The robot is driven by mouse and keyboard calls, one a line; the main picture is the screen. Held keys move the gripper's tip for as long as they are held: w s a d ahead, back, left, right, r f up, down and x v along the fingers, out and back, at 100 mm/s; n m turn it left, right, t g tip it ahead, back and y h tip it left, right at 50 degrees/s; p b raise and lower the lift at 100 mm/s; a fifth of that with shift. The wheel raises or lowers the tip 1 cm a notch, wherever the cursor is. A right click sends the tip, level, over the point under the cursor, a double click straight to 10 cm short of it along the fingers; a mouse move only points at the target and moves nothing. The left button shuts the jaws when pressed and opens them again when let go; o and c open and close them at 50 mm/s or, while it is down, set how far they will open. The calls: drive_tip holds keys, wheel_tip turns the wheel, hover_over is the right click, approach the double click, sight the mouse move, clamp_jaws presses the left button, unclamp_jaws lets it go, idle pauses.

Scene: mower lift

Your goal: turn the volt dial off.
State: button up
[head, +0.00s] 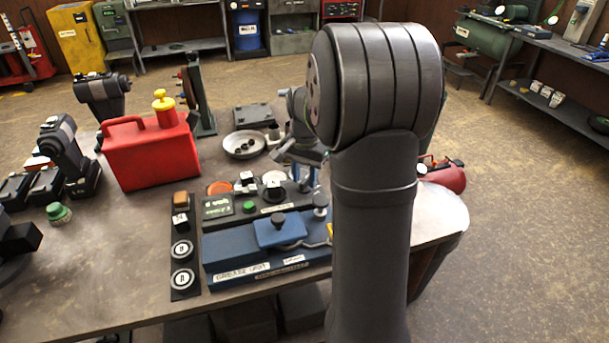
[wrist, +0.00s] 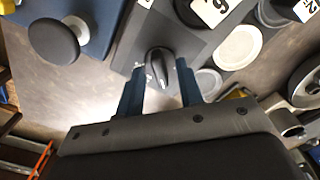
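A black pointer knob (wrist: 157,67) sits on a dark grey panel (wrist: 200,50) in the wrist view, with small marks around it too small to read. I cannot confirm from lettering that it is the volt dial. My gripper (wrist: 160,78) is open, with one blue finger on each side of the knob and gaps visible between fingers and knob. In the head view my gripper (head: 306,173) is over the right end of the dark panel (head: 235,217), which has a green display (head: 217,206). The knob is hard to make out there, near the fingers.
A blue box (head: 235,250) with a black round knob (head: 320,201) lies in front of the panel. A red can (head: 150,155) stands further left. A red cylinder (head: 445,178) is to the right.

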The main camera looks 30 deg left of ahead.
drive_tip(key=shift+c, duration=0.4)
clamp_jaws()
drive_tip(key=shift+n, duration=0.4)
drive_tip(key=n, duration=0.8)
idle(0.3)
drive_tip(key=shift+o, duration=0.4)
unclamp_jaws()
